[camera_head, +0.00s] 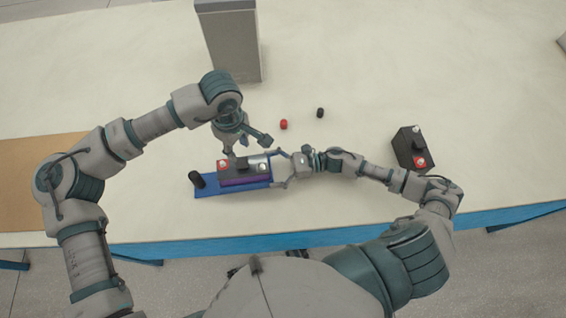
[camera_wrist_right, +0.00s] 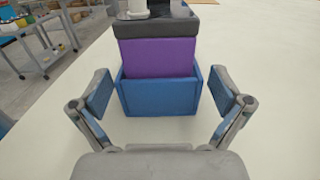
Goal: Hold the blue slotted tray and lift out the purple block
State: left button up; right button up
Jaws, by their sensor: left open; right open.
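The blue slotted tray (camera_head: 212,190) lies near the table's front edge in the head view; its end wall faces me in the right wrist view (camera_wrist_right: 160,97). The purple block (camera_head: 245,182), with a dark top, stands in the tray; its purple side shows above the wall in the right wrist view (camera_wrist_right: 158,57). My right gripper (camera_head: 276,169) is open at the tray's right end, its fingers apart on either side in the right wrist view (camera_wrist_right: 160,98). My left gripper (camera_head: 247,146) is open and points down just above and behind the block. Its fingertips are partly hard to make out.
A red cap (camera_head: 283,124) and a black cap (camera_head: 320,113) lie behind the tray. A black cylinder (camera_head: 197,180) is at the tray's left end. A black battery (camera_head: 408,150) stands at the right, a grey box (camera_head: 232,45) at the back.

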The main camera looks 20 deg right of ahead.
aim_at(244, 171)
pick_arm(q)
jog(key=shift+a, duration=0.15)
pick_arm(e)
jog(key=shift+x, duration=1.5)
jog(key=shift+d, duration=0.1)
jog(key=c, duration=1.2)
jog(key=shift+o, duration=0.2)
